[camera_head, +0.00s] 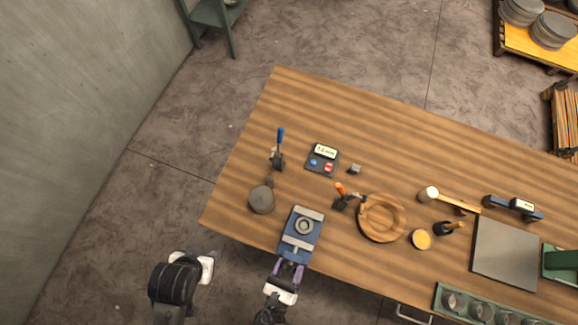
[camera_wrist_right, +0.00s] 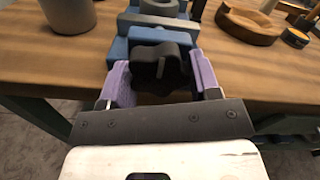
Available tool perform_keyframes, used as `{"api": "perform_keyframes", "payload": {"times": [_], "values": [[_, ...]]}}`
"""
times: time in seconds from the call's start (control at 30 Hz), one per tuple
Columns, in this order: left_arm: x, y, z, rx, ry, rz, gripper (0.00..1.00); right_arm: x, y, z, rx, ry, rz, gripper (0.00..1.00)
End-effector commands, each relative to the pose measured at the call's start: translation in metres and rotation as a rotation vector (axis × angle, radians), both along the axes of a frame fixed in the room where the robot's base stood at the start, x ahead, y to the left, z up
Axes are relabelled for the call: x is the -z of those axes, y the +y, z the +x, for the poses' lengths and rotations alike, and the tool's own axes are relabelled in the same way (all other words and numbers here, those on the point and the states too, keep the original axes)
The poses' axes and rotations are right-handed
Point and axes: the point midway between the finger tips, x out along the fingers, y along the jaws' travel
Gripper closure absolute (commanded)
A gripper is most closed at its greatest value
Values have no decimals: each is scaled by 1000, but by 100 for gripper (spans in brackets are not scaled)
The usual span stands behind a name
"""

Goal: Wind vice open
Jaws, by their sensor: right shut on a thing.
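The blue vice (camera_head: 290,252) with grey jaws sits at the near edge of the wooden table. A round grey piece (camera_head: 304,226) shows between its two grey jaw bars; I cannot tell whether they touch it. In the right wrist view the vice's black lobed knob (camera_wrist_right: 158,65) faces me. My right gripper (camera_head: 288,268) is at the near end of the vice, its purple fingers (camera_wrist_right: 158,82) on either side of the knob and shut on it. My left gripper (camera_head: 211,254) is off the table to the left, empty; its finger gap is unclear.
Bare table surrounds the vice's sides.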

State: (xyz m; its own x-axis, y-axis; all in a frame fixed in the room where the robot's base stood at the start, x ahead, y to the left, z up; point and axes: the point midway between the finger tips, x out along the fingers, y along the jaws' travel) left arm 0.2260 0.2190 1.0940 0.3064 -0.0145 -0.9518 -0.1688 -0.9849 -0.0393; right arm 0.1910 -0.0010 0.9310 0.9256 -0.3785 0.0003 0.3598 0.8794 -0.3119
Motion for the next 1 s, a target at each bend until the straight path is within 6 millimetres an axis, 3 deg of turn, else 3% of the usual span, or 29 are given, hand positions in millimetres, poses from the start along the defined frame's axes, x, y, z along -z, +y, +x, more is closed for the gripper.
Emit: {"api": "perform_keyframes", "payload": {"times": [0.47, 0.5, 0.7, 0.77, 1.0], "values": [[-1, -4, 0, -9, 0, -12, 57, 0, 0, 0, 0, 5, -13, 67], [-1, -4, 0, -9, 0, -12, 57, 0, 0, 0, 0, 5, -13, 42], [-1, -3, 0, -6, 0, -9, 57, 0, 0, 0, 0, 5, -12, 23], [-1, -2, 0, -6, 0, -8, 57, 0, 0, 0, 0, 5, -12, 18], [0, 0, 0, 0, 0, 0, 57, 0, 0, -1, 0, 5, -11, 18]]}}
